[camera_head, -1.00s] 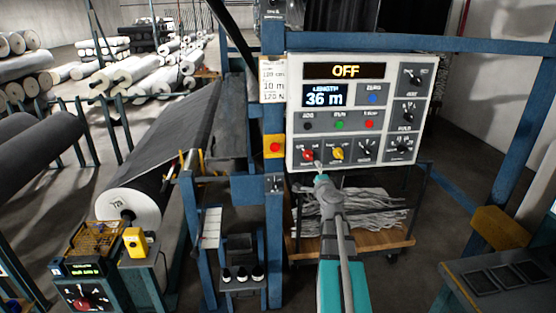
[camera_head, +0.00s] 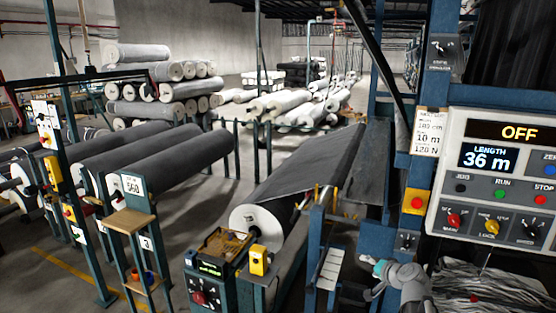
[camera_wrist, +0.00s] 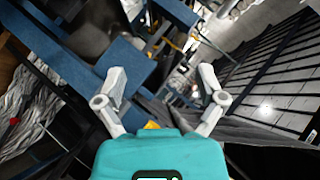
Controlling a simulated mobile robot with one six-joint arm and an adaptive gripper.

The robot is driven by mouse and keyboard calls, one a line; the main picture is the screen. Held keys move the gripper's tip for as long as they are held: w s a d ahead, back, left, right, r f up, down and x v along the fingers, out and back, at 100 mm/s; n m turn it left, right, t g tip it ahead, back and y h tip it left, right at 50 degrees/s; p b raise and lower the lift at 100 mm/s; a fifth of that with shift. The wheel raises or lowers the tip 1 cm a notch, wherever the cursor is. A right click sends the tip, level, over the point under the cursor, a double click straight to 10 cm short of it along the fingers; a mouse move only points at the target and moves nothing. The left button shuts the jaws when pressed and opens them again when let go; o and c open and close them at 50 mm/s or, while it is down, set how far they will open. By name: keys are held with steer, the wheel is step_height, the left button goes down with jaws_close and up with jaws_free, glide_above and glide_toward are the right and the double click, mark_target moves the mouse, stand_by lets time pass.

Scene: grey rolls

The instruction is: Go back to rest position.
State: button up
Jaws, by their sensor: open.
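My gripper (camera_wrist: 160,95) is open and empty in the wrist view, its two pale fingers spread apart with blue frame parts and floor behind them. In the head view my arm (camera_head: 405,285) is folded low at the bottom right, below and to the left of the control panel. The control panel (camera_head: 500,180) reads OFF and LENGTH 36 m, with knobs and coloured buttons. The fingertips are hard to make out in the head view.
A blue machine frame (camera_head: 393,150) with a red stop button on a yellow box (camera_head: 417,202) stands beside my arm. A grey roll (camera_head: 265,222) feeds fabric at centre. A small control box (camera_head: 205,285) stands at the lower left of it. Rolls on racks (camera_head: 160,155) fill the left.

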steer(key=s+a+f+n+g+h, duration=0.2)
steer(key=s+a+f+n+g, duration=0.2)
steer(key=s, duration=0.4)
steer(key=s+a+f+n+g+h, duration=0.2)
steer(key=s+a+f+n+g, duration=0.1)
steer(key=s+a+f+g, duration=0.2)
steer(key=s+a+g, duration=0.2)
steer(key=s+a, duration=0.1)
steer(key=s, duration=0.1)
steer(key=shift+s+f+n+g, duration=0.15)
steer(key=shift+f+n+g, duration=0.15)
steer(key=shift+f+n, duration=0.1)
